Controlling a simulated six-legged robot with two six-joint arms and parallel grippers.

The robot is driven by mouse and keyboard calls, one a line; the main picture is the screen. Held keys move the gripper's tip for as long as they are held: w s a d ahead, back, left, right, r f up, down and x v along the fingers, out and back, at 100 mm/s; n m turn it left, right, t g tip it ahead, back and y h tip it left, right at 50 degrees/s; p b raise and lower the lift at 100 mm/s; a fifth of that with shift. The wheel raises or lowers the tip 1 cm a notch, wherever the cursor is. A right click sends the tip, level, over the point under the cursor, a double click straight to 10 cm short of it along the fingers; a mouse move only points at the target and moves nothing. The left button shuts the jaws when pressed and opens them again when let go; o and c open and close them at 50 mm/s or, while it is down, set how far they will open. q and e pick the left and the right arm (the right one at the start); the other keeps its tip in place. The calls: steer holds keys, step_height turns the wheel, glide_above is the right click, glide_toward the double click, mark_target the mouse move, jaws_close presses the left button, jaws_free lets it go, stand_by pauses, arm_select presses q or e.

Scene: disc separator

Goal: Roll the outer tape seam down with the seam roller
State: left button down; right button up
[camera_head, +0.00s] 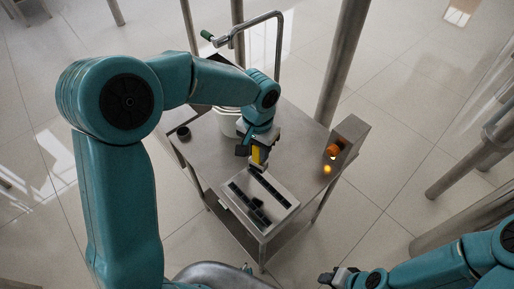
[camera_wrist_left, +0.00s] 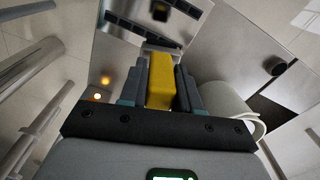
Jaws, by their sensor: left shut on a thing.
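My left gripper (camera_head: 258,150) is above the steel table (camera_head: 205,150) and shut on a yellow block-like handle, which I take to be the seam roller (camera_head: 259,157). In the left wrist view the yellow handle (camera_wrist_left: 160,82) stands between the two dark fingers (camera_wrist_left: 160,92). Its far end is over or near a pale metal tray with dark slots (camera_head: 285,207); I cannot tell whether it touches. The tray also shows in the left wrist view (camera_wrist_left: 133,36). I cannot make out the tape seam. My right gripper (camera_head: 335,275) is low at the right, away from the table.
A steel box with an orange knob (camera_head: 333,150) stands at the table's right edge, near a glowing amber lamp (camera_head: 327,169). A small dark cup (camera_head: 183,132) sits at the left. Steel posts (camera_head: 343,60) rise behind.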

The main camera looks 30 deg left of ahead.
arm_select(q)
steer(key=shift+a+m, duration=0.3)
steer(key=shift+m, duration=0.9)
steer(key=m, duration=0.2)
steer(key=shift+d+m, duration=0.35)
steer(key=shift+m, duration=0.05)
steer(key=shift+f+m, duration=0.1)
steer(key=shift+m, duration=0.6)
steer(key=shift+a+f+m, duration=0.1)
steer(key=shift+a+m, duration=0.1)
steer(key=shift+m, duration=0.9)
steer(key=m, duration=0.3)
steer(key=a+m, duration=0.1)
steer(key=shift+s+f+m, duration=0.25)
steer(key=shift+s+m, duration=0.05)
steer(key=s+a+f+m, duration=0.2)
steer(key=a+m, duration=0.4)
steer(key=m, duration=0.1)
steer(key=shift+s, duration=0.4)
steer(key=shift+a, duration=0.2)
